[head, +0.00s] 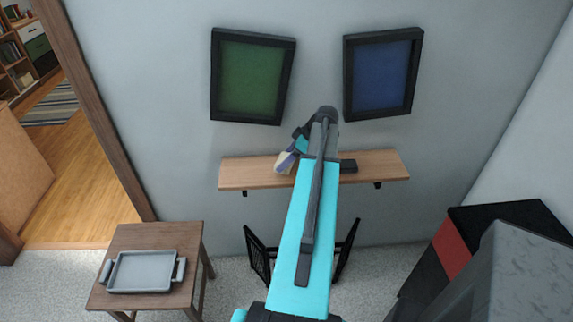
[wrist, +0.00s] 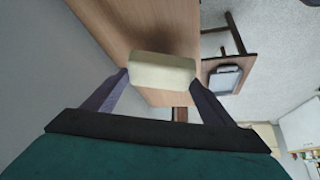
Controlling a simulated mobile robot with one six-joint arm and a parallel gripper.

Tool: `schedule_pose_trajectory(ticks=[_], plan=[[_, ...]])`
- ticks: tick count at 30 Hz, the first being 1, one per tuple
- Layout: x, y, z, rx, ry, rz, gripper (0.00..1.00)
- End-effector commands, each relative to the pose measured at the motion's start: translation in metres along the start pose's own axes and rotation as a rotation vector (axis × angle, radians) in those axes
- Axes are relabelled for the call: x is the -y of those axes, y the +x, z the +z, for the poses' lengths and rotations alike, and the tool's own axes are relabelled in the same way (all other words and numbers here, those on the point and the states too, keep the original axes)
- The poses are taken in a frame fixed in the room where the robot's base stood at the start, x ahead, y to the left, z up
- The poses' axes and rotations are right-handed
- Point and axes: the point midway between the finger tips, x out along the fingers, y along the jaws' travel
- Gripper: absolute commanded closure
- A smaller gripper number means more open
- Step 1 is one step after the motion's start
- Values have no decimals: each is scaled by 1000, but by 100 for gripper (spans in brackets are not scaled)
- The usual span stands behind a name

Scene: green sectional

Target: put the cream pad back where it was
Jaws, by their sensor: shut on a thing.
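The cream pad (wrist: 162,72) is a small pale block held between the two fingers of my gripper (wrist: 159,84) in the wrist view. My gripper (head: 287,158) is shut on it. In the head view the pad (head: 282,165) shows at the left part of the wooden wall shelf (head: 240,174). The shelf (wrist: 112,30) also runs behind the pad in the wrist view, with a soft shadow beside the pad. I cannot tell whether the pad touches the shelf. My arm hides the middle of the shelf in the head view.
Green (head: 252,77) and blue (head: 381,74) framed panels hang above. A wooden side table (head: 190,238) with a grey tray (head: 143,272) stands lower left. A black chair (head: 258,255) is below the shelf.

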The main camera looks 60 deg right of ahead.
Motion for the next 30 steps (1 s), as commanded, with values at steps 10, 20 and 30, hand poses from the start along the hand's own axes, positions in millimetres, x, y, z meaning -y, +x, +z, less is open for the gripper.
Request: schedule_pose_trajectory(ticks=[10,20,30], plan=[[2,24,16,0,1,-2,41],[2,28,18,0,1,-1,41],[2,29,19,0,1,-1,4]])
